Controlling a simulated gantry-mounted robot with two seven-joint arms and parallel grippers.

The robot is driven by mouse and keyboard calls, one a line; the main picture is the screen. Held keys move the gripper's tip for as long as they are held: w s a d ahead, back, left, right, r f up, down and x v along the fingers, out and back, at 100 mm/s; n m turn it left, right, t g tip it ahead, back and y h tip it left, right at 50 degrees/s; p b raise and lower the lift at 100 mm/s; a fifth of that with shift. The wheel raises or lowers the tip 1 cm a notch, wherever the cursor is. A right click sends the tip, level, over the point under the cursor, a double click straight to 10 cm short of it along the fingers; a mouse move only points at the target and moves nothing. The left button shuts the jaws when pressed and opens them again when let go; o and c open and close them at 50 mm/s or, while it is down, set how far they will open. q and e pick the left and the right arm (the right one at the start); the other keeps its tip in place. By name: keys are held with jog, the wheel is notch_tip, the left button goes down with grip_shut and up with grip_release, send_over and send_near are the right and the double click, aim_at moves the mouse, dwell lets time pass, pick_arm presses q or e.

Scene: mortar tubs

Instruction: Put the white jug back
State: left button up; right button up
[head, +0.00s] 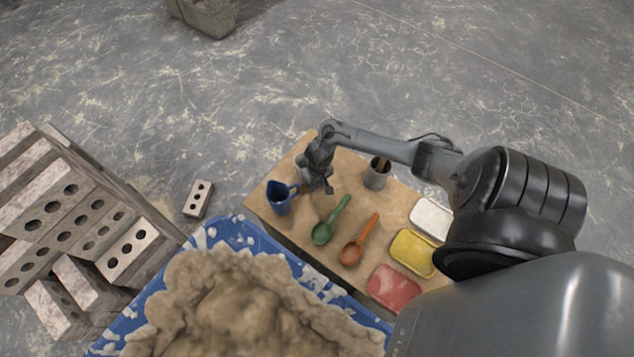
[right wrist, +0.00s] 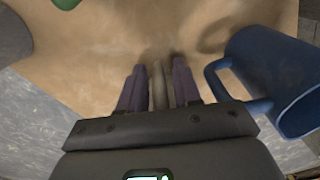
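My right gripper (head: 328,187) is low over the table, just right of the blue jug. My left gripper is out of view.
A green scoop (head: 323,232), an orange scoop (head: 351,252), a grey cup (head: 376,178) and white (head: 431,217), yellow (head: 413,252) and red (head: 393,288) tubs are on the table. A blue mortar tub (head: 232,228) is in front; bricks (head: 60,210) are stacked left.

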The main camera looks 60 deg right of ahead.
jog(key=shift+o, duration=0.8)
jog(key=shift+r, duration=0.15)
notch_tip(320, 180, up, 10)
jog(key=p, duration=0.6)
jog(key=shift+s+d+r+p, duration=0.1)
jog(key=shift+d+r+p, duration=0.1)
jog(key=shift+p, duration=0.15)
jog(key=shift+a+r+p, duration=0.2)
jog(key=shift+r+p, duration=0.15)
jog(key=shift+r, duration=0.25)
jog(key=a+r+n+t, duration=0.2)
jog(key=a+n, duration=0.1)
jog(key=a, duration=0.6)
jog(key=a+r+n+t, duration=0.2)
jog(key=a+r+n, duration=0.1)
jog(key=a, duration=0.6)
jog(key=s+a+r+n, duration=0.2)
jog(key=s+a+r, duration=0.2)
jog(key=s+r, duration=0.4)
notch_tip(320, 180, up, 4)
jog(key=shift+s+a+f+g, duration=0.1)
jog(key=shift+s+a+g, duration=0.05)
jog(key=shift+a+g, duration=0.25)
